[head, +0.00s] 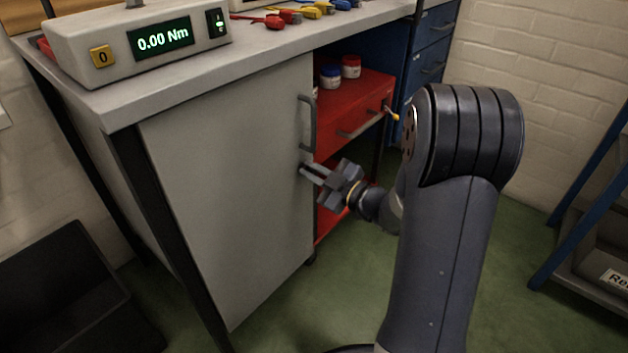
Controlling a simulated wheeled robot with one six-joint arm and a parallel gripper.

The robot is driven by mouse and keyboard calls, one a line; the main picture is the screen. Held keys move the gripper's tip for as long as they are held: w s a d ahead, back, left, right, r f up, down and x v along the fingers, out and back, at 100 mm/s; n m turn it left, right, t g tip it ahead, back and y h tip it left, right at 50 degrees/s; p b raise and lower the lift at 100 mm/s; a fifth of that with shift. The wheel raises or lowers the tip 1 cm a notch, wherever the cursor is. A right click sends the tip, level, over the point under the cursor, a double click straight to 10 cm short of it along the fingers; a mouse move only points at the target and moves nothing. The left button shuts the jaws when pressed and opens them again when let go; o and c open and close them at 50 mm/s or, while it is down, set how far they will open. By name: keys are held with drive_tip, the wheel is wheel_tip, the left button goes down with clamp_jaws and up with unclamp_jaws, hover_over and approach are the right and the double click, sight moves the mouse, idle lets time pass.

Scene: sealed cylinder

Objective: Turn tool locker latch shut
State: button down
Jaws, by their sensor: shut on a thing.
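The tool locker is a grey cabinet under the workbench, with a flat pale door (225,200) facing me. A dark vertical bar handle (312,122) is on the door's right edge. My gripper (308,171) is at that edge, just below the handle, reaching in from the right. Its jaws are shut on the latch, which the fingers mostly hide. I cannot tell the latch's angle from this view.
A red drawer unit (362,98) with jars on top stands right of the door. A torque meter (135,45) reading 0.00 Nm and several coloured tools (310,12) are on the bench top. A blue-framed rack (585,205) stands at right. Green floor (500,270) is clear.

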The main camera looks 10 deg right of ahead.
drive_tip(key=n, duration=0.3)
drive_tip(key=n+b, duration=0.1)
drive_tip(key=n, duration=0.3)
drive_tip(key=f+n, duration=0.1)
drive_tip(key=n, duration=0.3)
drive_tip(key=shift+s+a, duration=0.15)
drive_tip(key=shift+a, duration=0.05)
idle(0.5)
drive_tip(key=c, duration=1.5)
unclamp_jaws()
drive_tip(key=p+v, duration=0.2)
drive_tip(key=v, duration=0.9)
drive_tip(key=shift+a, duration=0.1)
